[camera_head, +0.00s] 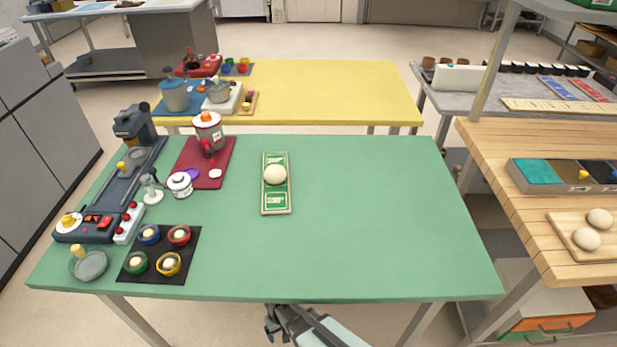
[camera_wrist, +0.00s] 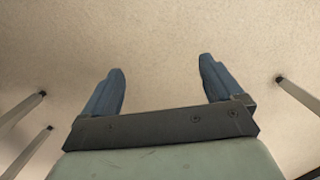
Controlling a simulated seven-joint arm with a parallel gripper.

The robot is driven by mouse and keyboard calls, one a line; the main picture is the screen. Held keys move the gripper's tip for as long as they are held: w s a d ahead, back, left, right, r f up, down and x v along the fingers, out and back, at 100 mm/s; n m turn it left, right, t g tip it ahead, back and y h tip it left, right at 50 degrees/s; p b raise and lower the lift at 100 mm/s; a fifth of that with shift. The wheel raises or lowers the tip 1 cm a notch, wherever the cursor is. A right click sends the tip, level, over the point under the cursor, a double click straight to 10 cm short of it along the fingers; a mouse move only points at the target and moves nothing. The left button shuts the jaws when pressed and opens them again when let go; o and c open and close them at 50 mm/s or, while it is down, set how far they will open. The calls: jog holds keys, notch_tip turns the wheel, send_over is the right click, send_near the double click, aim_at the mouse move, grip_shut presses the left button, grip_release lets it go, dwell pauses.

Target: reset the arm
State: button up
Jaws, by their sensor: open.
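My gripper (camera_head: 272,322) is at the bottom of the head view, just off the front edge of the green table (camera_head: 370,230). In the wrist view my gripper (camera_wrist: 160,92) has its two blue-grey fingers spread wide apart, with nothing between them. Behind the fingers only beige floor and some table legs show. On the green table a pale dough ball (camera_head: 275,174) rests on a green and cream board (camera_head: 276,204), well beyond my gripper.
On the table's left are a dark machine (camera_head: 107,195), a red mat (camera_head: 221,175) with a lidded pot (camera_head: 208,125), and a black mat (camera_head: 190,268) with several small bowls. The table's right half is clear. A wooden counter (camera_head: 520,215) stands at right, a yellow table (camera_head: 330,90) behind.

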jog(key=s+d+r+m+g, duration=0.2)
jog(key=s+d+m, duration=0.1)
jog(key=s+d, duration=0.6)
jog(key=s+d+r+m+g, duration=0.3)
jog(key=s+d, duration=0.6)
jog(key=d, duration=0.8)
jog(key=shift+s+r+y, duration=0.15)
jog(key=shift+r+y, duration=0.1)
jog(key=shift+y, duration=0.15)
jog(key=shift+d, duration=0.1)
